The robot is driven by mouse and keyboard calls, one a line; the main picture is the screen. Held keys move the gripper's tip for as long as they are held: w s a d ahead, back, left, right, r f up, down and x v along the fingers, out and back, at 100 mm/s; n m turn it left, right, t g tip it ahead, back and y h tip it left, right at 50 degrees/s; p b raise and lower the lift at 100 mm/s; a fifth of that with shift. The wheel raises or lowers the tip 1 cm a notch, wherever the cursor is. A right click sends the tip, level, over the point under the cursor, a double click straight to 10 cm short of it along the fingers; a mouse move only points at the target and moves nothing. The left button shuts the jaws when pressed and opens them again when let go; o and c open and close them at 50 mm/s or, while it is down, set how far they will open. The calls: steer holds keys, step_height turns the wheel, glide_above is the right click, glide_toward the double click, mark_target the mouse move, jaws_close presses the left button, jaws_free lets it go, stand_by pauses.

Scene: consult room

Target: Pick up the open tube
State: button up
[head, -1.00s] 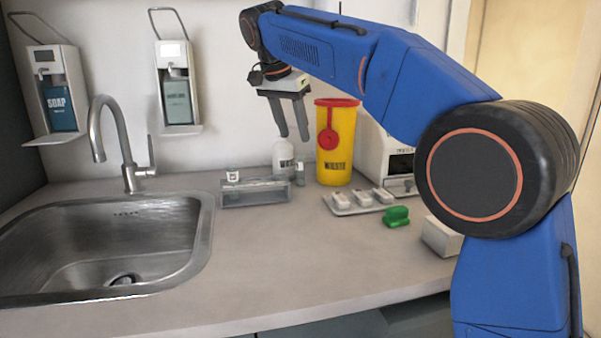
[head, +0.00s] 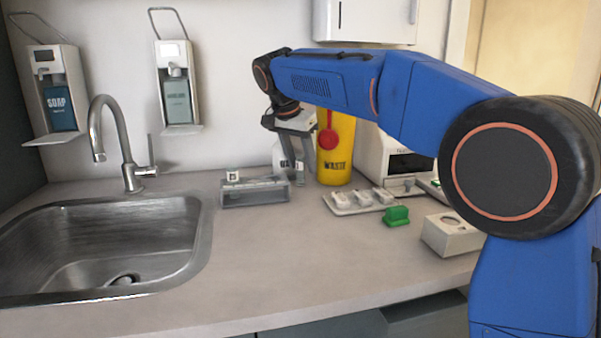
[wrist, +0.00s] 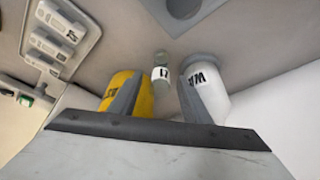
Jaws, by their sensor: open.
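A small clear tube with a white label (wrist: 161,70) stands on the counter between my two fingers in the wrist view. In the head view this tube (head: 300,178) is mostly behind my fingers. Whether its top is open is too small to tell. My gripper (head: 300,168) is open, pointing down, at the back of the counter. In the wrist view its fingertips (wrist: 159,84) lie on either side of the tube, apart from it. Another tube (head: 232,175) with a white label stands in the grey rack (head: 255,195) at left.
A yellow waste bin (head: 335,150) and a white bottle (wrist: 207,92) stand close by my fingers. A tray (head: 350,208) with white items, a green object (head: 396,216) and a white box (head: 452,236) lie to the right. The front counter is clear; a sink (head: 110,245) is left.

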steer(key=shift+c, duration=0.4)
jaws_close()
steer(key=shift+r, duration=0.1)
